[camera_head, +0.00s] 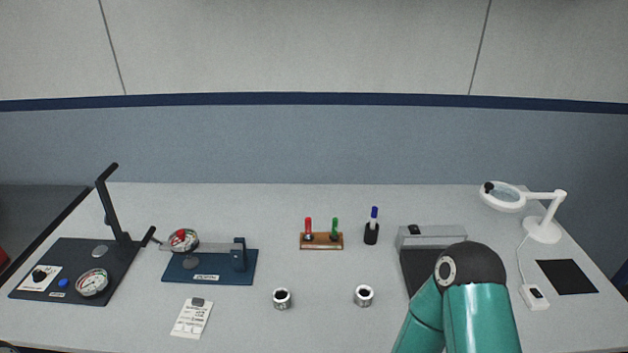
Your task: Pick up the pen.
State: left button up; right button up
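A pen (374,212) with a blue top stands upright in a small black holder (371,234) towards the back of the table, right of the middle. Its lower part is hidden inside the holder. A green link of my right arm with a dark joint cap rises at the bottom right, apart from the pen. Neither of my grippers shows in this view.
A wooden block (321,246) with a red-handled and a green-handled piece stands left of the pen. Two metal housings (282,298) (364,295) stand in front. Gauge fixtures (209,278) (75,285) fill the left; a magnifier lamp (543,229) stands far right.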

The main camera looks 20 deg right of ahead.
aim_at(374, 212)
jog(key=u, duration=0.5)
jog(key=k, duration=0.95)
jog(key=z, duration=1)
jog(key=i, duration=1)
jog(key=z, duration=0.05)
